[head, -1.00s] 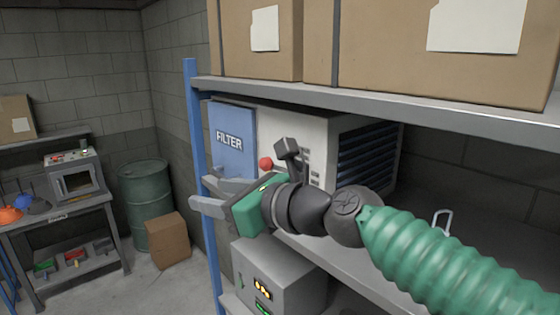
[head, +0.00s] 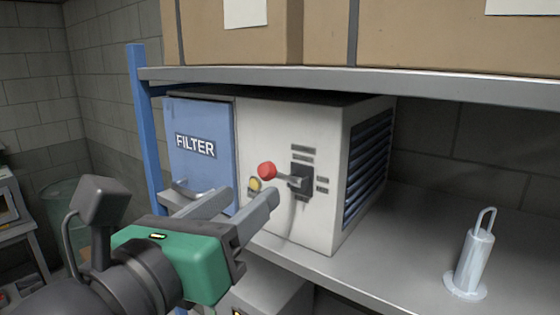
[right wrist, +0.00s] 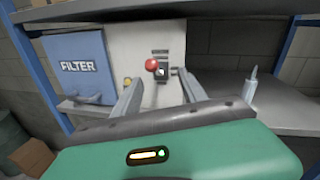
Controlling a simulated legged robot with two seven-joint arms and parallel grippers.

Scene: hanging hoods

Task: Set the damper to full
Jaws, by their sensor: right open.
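The damper unit (head: 290,130) is a white box on the blue-posted shelf, with a blue FILTER door (head: 190,165) on its left. Its lever has a red knob (head: 267,171) and comes out of a dark slotted plate (head: 301,181) with short marks around it. The lever points left in the head view. The red knob also shows in the right wrist view (right wrist: 152,65), beyond and between the fingers. My right gripper (head: 245,200) is open and empty, its fingers pointing at the panel, just short of the knob. My left gripper is not in view.
A yellow knob (head: 254,184) sits just below and left of the red one. A grey metal cylinder with a wire loop (head: 470,262) stands on the shelf at right. Cardboard boxes (head: 430,35) fill the shelf above. A louvred vent (head: 367,165) covers the unit's right side.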

